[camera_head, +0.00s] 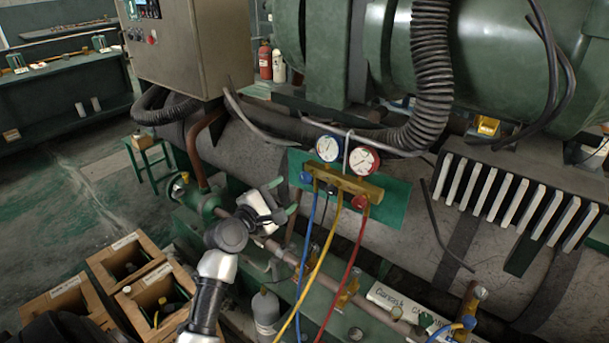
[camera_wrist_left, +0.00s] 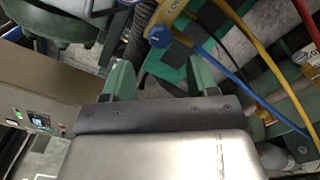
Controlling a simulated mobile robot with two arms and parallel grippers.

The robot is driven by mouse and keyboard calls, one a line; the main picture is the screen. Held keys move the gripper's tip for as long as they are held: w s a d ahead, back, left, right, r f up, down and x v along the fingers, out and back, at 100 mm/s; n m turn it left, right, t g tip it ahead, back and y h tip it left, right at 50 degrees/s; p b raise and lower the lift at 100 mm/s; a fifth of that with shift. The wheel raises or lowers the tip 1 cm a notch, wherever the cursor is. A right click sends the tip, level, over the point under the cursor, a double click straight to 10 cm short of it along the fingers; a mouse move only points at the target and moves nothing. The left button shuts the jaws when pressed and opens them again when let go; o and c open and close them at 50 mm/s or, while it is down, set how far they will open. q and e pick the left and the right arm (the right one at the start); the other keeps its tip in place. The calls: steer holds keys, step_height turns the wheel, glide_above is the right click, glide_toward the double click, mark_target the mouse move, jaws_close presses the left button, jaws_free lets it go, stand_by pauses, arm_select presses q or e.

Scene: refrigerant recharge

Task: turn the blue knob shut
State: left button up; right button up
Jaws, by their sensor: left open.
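The blue knob (camera_head: 306,177) sits at the left end of a brass manifold (camera_head: 343,184) on a green plate, below a blue-rimmed gauge. In the left wrist view the blue knob (camera_wrist_left: 159,37) lies just beyond the fingertips, roughly between their lines. My left gripper (camera_head: 284,197) is open and empty, a little left of and below the knob in the head view, apart from it. Its two green fingers (camera_wrist_left: 160,72) show in the left wrist view with a gap between them. My right gripper is in neither view.
A red knob (camera_head: 360,202) is at the manifold's other end. Blue, yellow and red hoses (camera_head: 354,262) hang below it. A pipe (camera_head: 285,255) runs under my left arm. Wooden crates (camera_head: 152,296) stand at lower left. Open floor lies further left.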

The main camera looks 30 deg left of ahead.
mark_target(302, 180)
arm_select(q)
steer(key=w, duration=0.8)
steer(key=shift+w+d+p, duration=0.1)
steer(key=shift+d+p, duration=0.2)
steer(key=shift+d, duration=0.05)
steer(key=c, duration=0.9)
